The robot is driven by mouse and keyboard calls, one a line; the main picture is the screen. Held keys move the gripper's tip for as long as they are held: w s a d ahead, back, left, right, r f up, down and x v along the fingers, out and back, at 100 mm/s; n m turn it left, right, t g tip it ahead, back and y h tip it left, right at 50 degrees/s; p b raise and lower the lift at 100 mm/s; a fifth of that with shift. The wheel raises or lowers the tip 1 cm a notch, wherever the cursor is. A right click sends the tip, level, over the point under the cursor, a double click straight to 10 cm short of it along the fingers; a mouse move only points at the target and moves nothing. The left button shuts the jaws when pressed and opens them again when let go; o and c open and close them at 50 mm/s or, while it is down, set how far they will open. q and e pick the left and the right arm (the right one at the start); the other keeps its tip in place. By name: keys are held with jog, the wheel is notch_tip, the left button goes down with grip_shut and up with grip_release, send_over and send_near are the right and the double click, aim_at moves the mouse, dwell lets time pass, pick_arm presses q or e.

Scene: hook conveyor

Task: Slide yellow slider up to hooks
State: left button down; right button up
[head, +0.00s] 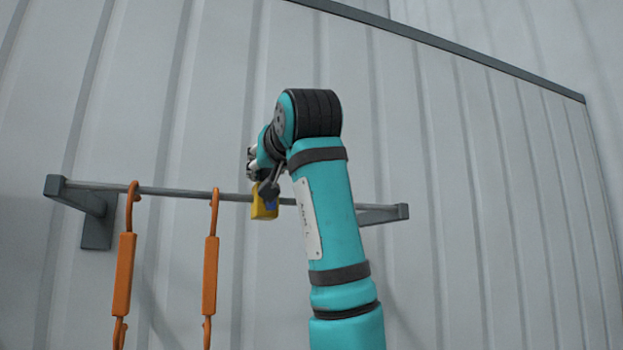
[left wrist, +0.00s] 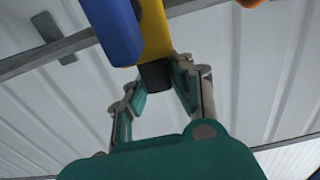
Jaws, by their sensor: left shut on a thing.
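The yellow slider (head: 262,207) sits on the grey horizontal rail (head: 170,191), to the right of the orange hooks. My left gripper (head: 266,184) is at the slider, partly hidden by my own teal arm. In the left wrist view the yellow slider (left wrist: 156,32) has a blue part (left wrist: 112,28) beside it and a dark end toward the gripper. My left gripper (left wrist: 158,80) is shut on the slider at that dark end. Two orange hooks (head: 124,272) and (head: 211,275) hang from the rail, with a gap between the nearer one and the slider. My right gripper is not in view.
The rail is held by dark brackets at its left end (head: 97,220) and right end (head: 385,214), in front of a ribbed grey wall (head: 480,190). The rail between slider and nearer hook is clear. A bit of orange (left wrist: 250,3) shows at the wrist view's top edge.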

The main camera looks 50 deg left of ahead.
pick_arm(q)
jog(key=shift+s+a, duration=0.35)
jog(key=shift+s, duration=0.55)
jog(key=shift+s+a+b, duration=0.1)
jog(key=shift+s+b, duration=0.1)
jog(key=shift+b, duration=0.1)
jog(key=shift+s+a, duration=0.2)
jog(key=shift+s, duration=0.3)
jog(key=c, duration=1.5)
grip_release()
jog(key=o, duration=0.4)
jog(key=shift+d, duration=0.1)
jog(key=v, duration=1.2)
jog(key=shift+s, duration=0.1)
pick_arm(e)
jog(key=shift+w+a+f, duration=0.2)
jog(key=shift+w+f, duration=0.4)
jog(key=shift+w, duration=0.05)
